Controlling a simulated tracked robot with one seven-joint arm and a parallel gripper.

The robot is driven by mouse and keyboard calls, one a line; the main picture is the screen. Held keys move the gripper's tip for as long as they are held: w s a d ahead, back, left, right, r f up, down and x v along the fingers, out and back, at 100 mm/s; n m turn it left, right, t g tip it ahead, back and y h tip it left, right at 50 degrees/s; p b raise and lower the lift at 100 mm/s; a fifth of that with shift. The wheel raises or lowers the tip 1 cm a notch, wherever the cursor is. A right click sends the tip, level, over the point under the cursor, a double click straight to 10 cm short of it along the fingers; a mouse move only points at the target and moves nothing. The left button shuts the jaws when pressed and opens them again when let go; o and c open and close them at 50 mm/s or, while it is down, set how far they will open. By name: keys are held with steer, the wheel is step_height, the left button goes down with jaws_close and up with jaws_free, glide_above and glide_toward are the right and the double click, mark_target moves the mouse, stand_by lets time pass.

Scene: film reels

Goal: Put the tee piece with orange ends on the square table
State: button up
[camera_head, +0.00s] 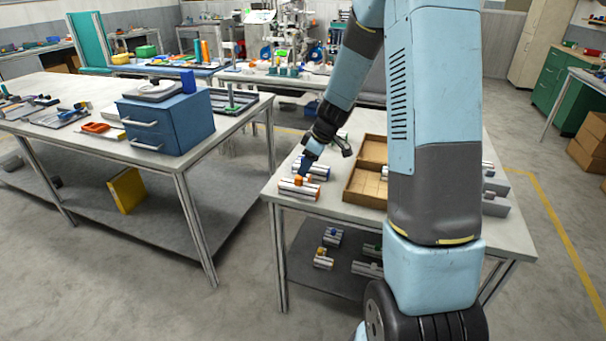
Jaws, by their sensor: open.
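A pale grey tee piece (291,190) with orange on it lies near the front left corner of the table (282,198) in front of me. Its orange branch points up. My gripper (303,177) is low over this piece, close to its orange part. It is open; whether its fingers touch the piece is too small to tell. A similar piece with blue ends (322,171) lies just behind. This table looks roughly square, though my arm hides much of its right side.
An open cardboard box (352,190) with compartments stands right of the pieces. More fittings (323,259) lie on the lower shelf. A longer table (85,92) at left bears a blue drawer unit (185,128). Floor shows between the tables.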

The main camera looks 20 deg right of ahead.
steer(key=s+a+r+m+t+h, duration=0.1)
steer(key=s+r+m, duration=0.1)
steer(key=s+r, duration=0.65)
steer(key=s+r+m+h, duration=0.1)
steer(key=s+r+m, duration=0.1)
steer(key=s+r, duration=0.65)
steer(key=s+r+m+t, duration=0.1)
steer(key=s+r+m, duration=0.2)
steer(key=s, duration=0.4)
steer(key=s+r+m+t+h, duration=0.1)
steer(key=s+r+m, duration=0.2)
steer(key=s, duration=0.5)
steer(key=shift+d+r+m+h, duration=0.3)
steer(key=shift+d+r+m, duration=0.15)
steer(key=shift+r, duration=0.4)
